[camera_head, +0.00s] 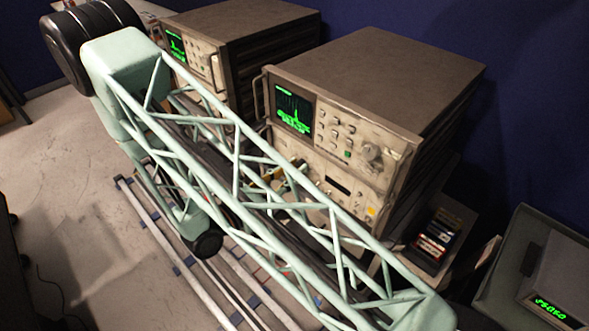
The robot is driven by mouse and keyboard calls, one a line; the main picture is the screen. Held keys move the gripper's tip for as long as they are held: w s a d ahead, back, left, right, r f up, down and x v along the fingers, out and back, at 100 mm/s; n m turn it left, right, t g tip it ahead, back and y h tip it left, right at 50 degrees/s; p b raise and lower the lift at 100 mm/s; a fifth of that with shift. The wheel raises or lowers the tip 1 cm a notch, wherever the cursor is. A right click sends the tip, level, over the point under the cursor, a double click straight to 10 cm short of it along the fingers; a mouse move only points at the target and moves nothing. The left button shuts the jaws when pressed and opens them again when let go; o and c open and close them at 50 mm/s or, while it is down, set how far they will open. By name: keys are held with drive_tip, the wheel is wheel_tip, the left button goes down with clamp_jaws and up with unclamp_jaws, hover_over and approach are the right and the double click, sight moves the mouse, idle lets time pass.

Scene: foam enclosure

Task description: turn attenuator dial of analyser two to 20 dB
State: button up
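Two analysers with lit green traces stand side by side along the back. The nearer, right-hand analyser (385,75) shows its worn cream front panel, and the farther, left-hand analyser (250,25) is partly behind my arm. I cannot read which is number two. A round dial (372,153) sits at the right of the nearer panel; its scale and setting are too small to read. My pale green truss arm crosses in front of the lower left of that panel. Small dark and tan parts show through the truss near the lower panel, but I cannot make out my gripper's fingers.
A rail (165,250) runs along the floor at lower left. An open box of coloured items (436,240) stands right of the nearer analyser. A meter with green digits (560,285) sits on a grey-green surface at lower right. Blue walls close off the back.

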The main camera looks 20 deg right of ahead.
drive_tip(key=shift+c, duration=0.9)
drive_tip(key=shift+m+b, duration=0.5)
drive_tip(key=shift+b, duration=0.05)
drive_tip(key=shift+m+b, duration=3)
drive_tip(key=shift+m, duration=0.3)
drive_tip(key=o, duration=0.9)
drive_tip(key=shift+s+a, duration=0.1)
